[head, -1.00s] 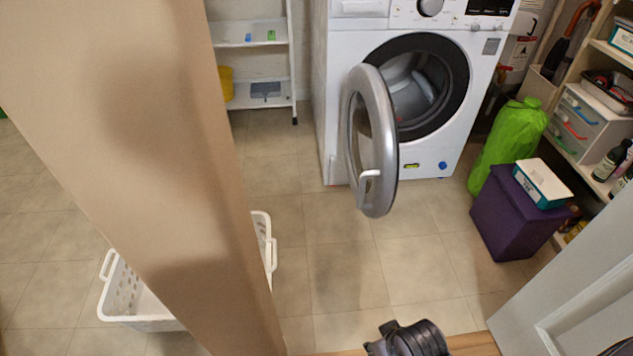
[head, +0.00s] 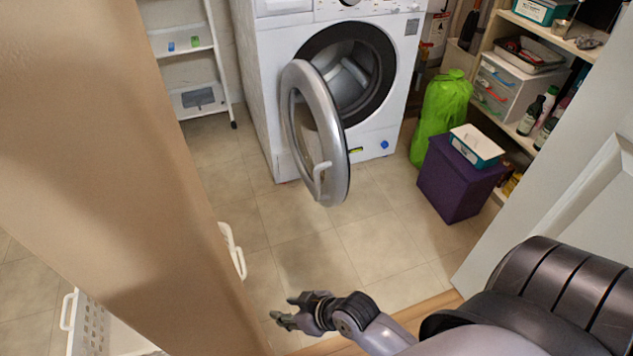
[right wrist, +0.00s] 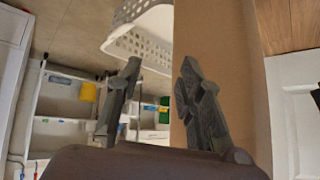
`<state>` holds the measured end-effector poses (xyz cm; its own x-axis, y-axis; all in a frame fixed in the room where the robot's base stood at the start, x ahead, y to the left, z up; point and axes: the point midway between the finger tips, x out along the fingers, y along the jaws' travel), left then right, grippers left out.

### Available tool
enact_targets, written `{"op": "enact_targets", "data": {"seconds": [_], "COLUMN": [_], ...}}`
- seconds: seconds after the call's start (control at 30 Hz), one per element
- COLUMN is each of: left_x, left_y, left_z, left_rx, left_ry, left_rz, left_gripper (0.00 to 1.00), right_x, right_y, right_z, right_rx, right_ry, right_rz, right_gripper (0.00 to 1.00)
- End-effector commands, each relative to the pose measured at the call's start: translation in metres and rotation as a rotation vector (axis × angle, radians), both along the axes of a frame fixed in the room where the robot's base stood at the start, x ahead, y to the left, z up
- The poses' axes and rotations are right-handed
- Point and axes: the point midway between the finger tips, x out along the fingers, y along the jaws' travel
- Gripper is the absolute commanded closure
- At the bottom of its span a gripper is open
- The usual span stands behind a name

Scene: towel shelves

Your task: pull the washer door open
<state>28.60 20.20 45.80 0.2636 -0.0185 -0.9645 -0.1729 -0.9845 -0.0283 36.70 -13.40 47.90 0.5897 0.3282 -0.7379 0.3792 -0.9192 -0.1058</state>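The washer (head: 275,45) stands at the back of the room in the head view. Its round door (head: 337,180) is swung open toward me, with a pale handle (head: 318,178) on the door's free side. The dark drum opening (head: 345,75) shows behind it. My right gripper (head: 283,309) is low in the head view, in front of the washer and apart from the door. In the right wrist view its two fingers (right wrist: 155,95) are spread with nothing between them. My left gripper is not in view.
A beige wall edge (head: 110,170) fills the left. A white door (head: 570,190) stands at the right. A white laundry basket (head: 95,325) is beyond the wall. A purple box (head: 450,185) and green bag (head: 440,110) stand right of the washer. Floor before the washer is clear.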

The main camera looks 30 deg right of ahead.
Motion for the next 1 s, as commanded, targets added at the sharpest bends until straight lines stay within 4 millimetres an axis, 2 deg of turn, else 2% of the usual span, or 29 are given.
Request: {"op": "enact_targets", "data": {"seconds": [0.13, 0.23, 0.33, 0.43, 0.6, 0.7, 0.8, 0.9, 1.0], "left_x": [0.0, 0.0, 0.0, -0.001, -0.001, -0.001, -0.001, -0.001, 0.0], "left_y": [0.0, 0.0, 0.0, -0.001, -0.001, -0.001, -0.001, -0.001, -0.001], "left_z": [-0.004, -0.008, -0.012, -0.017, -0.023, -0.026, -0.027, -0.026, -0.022], "left_rx": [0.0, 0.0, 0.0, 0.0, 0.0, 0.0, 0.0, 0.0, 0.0], "left_ry": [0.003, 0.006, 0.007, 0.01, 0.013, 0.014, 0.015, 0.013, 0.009], "left_rz": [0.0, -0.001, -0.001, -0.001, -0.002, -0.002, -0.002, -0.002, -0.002], "left_gripper": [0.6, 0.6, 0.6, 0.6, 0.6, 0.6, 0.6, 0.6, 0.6], "right_x": [0.032, 0.057, 0.078, 0.094, 0.099, 0.093, 0.088, 0.088, 0.097], "right_y": [0.011, 0.006, -0.013, -0.049, -0.121, -0.153, -0.173, -0.181, -0.185], "right_z": [0.017, 0.033, 0.048, 0.059, 0.064, 0.063, 0.061, 0.06, 0.06], "right_rx": [0.09, 0.14, 0.161, 0.141, 0.027, -0.043, -0.092, -0.113, -0.114], "right_ry": [-0.192, -0.351, -0.505, -0.648, -0.798, -0.836, -0.853, -0.859, -0.861], "right_rz": [-0.002, -0.05, -0.144, -0.285, -0.545, -0.658, -0.726, -0.753, -0.755], "right_gripper": [0.65, 0.65, 0.65, 0.65, 0.65, 0.65, 0.65, 0.65, 0.65]}}
